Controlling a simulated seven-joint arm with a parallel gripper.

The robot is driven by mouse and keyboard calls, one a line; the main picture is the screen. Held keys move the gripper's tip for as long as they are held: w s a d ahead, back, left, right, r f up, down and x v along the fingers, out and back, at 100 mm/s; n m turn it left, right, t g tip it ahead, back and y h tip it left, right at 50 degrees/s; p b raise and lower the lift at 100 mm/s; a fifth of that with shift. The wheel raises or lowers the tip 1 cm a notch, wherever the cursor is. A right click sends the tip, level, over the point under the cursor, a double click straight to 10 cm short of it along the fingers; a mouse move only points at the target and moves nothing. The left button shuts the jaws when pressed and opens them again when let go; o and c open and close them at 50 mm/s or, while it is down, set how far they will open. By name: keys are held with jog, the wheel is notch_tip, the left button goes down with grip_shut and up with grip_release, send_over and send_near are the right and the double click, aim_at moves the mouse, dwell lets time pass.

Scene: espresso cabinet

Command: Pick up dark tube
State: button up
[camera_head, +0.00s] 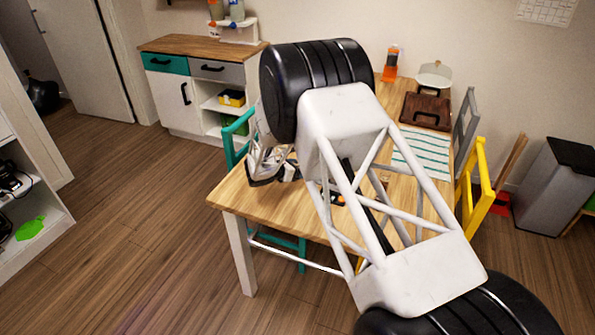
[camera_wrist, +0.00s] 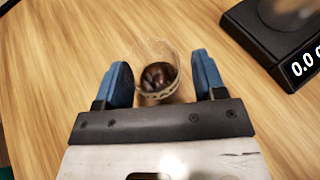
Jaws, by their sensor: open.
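A small clear tube (camera_wrist: 157,75) holding dark brown, bean-like pieces stands on the wooden table in the wrist view. I cannot tell for certain that it is the dark tube. My gripper (camera_wrist: 161,72) is open, with one blue finger on the left of the tube and one on the right. Gaps show on both sides, so the fingers do not look closed on it. The tube's lower part is partly hidden by the gripper's front edge. In the head view my arm covers much of the table and I cannot make out the tube.
A black scale (camera_wrist: 272,37) reading 0.0 lies at the upper right of the wrist view. In the head view, a striped mat (camera_head: 420,155), a brown case (camera_head: 426,111) and an orange bottle (camera_head: 391,63) are farther back on the table (camera_head: 235,192). A yellow chair (camera_head: 478,185) stands right.

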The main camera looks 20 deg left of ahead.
dwell(0.5)
jog(key=c, duration=1)
jog(key=shift+r, duration=0.1)
jog(key=shift+r, duration=0.65)
notch_tip(320, 180, up, 2)
jog(key=shift+r, duration=0.1)
jog(key=s+d, duration=0.3)
jog(key=s, duration=0.1)
jog(key=s+d+r, duration=0.1)
jog(key=s+d, duration=0.2)
jog(key=s, duration=0.2)
jog(key=s+d, duration=0.3)
jog(key=s, duration=0.1)
jog(key=shift+s+r, duration=0.15)
jog(key=w+d+r+g, duration=0.1)
jog(key=w+r, duration=0.1)
jog(key=w, duration=0.1)
jog(key=w+d+r+g+y, duration=0.1)
jog(key=w+d+r, duration=0.1)
jog(key=w+r, duration=0.1)
jog(key=w+d+r+g, duration=0.1)
jog(key=w+d+r, duration=0.1)
jog(key=w+r, duration=0.1)
jog(key=shift+r+y, duration=0.2)
jog(key=shift+y, duration=0.2)
